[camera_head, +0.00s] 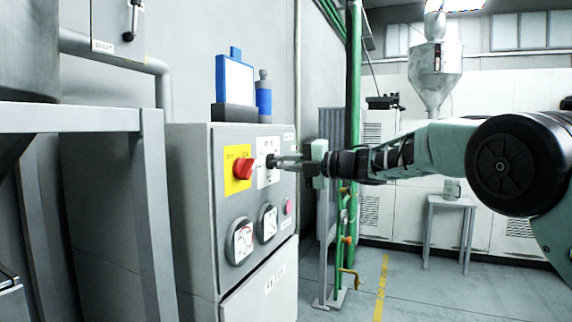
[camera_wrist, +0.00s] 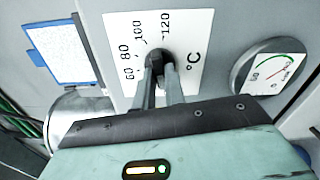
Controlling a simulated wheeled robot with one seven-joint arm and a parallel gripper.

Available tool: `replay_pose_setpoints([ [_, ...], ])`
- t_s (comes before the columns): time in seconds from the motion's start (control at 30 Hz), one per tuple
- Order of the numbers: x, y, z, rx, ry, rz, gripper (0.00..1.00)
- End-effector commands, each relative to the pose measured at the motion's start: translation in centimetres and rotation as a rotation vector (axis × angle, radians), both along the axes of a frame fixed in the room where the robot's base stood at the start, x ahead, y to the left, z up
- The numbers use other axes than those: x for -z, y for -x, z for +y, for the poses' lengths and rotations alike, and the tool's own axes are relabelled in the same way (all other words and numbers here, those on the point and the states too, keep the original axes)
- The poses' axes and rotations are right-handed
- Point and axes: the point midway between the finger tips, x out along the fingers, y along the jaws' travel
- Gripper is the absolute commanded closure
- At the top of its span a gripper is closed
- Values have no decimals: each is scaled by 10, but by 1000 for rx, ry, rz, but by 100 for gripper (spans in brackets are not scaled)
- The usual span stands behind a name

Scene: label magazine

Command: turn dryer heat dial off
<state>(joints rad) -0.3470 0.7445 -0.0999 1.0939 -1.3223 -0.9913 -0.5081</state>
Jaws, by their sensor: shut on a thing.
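The dryer control cabinet (camera_head: 190,190) stands left of centre in the head view. On its front is a white temperature plate (camera_head: 270,172) with a small black dial (camera_head: 270,160). In the wrist view the plate (camera_wrist: 190,35) reads 60, 80, 100, 120 and °C, and the black dial (camera_wrist: 155,58) sits at its middle. My gripper (camera_head: 278,161) reaches in from the right, its two fingers shut on the dial. In the wrist view the fingers (camera_wrist: 160,80) cover part of the dial, so its pointer setting cannot be told.
A red rotary switch (camera_head: 243,168) on a yellow plate sits just left of the dial. Two round gauges (camera_head: 240,241) (camera_head: 267,222) and a pink button (camera_head: 288,207) are below. A blue-framed panel (camera_head: 235,80) and a blue cylinder (camera_head: 264,98) stand on top.

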Motion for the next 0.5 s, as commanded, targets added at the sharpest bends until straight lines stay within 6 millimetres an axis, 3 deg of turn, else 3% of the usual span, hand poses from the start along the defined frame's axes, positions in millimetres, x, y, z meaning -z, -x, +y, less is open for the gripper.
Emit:
replay_pose_setpoints([
  [0.07,2,-1,-1,2,4,0,100],
  [0.1,2,-1,-1,2,4,0,77],
  [0.17,2,-1,-1,2,4,0,66],
  [0.5,0,1,-4,1,1,0,66],
])
